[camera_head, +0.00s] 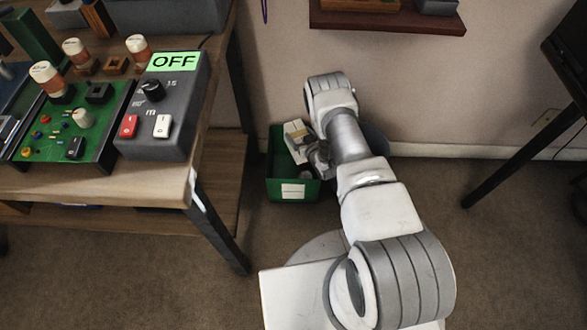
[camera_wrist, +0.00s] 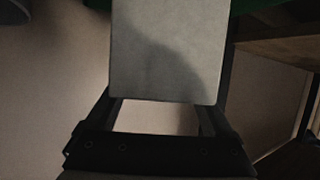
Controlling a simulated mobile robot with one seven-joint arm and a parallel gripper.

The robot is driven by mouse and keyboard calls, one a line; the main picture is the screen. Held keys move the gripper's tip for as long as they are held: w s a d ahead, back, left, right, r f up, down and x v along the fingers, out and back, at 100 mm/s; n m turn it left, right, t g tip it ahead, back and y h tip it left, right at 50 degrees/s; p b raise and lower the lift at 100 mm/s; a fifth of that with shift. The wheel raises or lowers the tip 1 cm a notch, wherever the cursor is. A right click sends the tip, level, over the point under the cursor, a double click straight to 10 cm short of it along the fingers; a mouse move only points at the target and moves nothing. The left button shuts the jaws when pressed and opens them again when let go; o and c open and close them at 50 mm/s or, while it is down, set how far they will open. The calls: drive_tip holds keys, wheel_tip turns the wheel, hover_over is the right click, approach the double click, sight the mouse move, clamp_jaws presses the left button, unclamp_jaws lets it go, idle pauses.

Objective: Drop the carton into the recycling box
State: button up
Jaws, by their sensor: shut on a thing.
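The carton (camera_wrist: 168,50) is a plain pale grey block with a shadow across its face in the wrist view. My gripper (camera_wrist: 165,98) is shut on it, with a dark finger along each side. In the head view my gripper (camera_head: 312,152) is over the green recycling box (camera_head: 293,190), which stands on the floor with a white label on its front. A pale shape at the gripper there looks like the carton (camera_head: 296,130). My arm hides the box's right side and part of its inside. Part of the green box (camera_wrist: 270,12) shows along the wrist view's top edge.
A wooden workbench (camera_head: 165,180) stands left of the box, its dark metal leg (camera_head: 222,232) close by. It holds a grey control unit (camera_head: 172,112) reading OFF and a green circuit board (camera_head: 70,128).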

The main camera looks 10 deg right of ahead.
drive_tip(key=o, duration=1.1)
drive_tip(key=shift+o, duration=0.2)
drive_tip(key=p+v, duration=0.6)
drive_tip(key=v, duration=1.1)
drive_tip(key=shift+s+p, duration=0.25)
drive_tip(key=shift+p, duration=0.1)
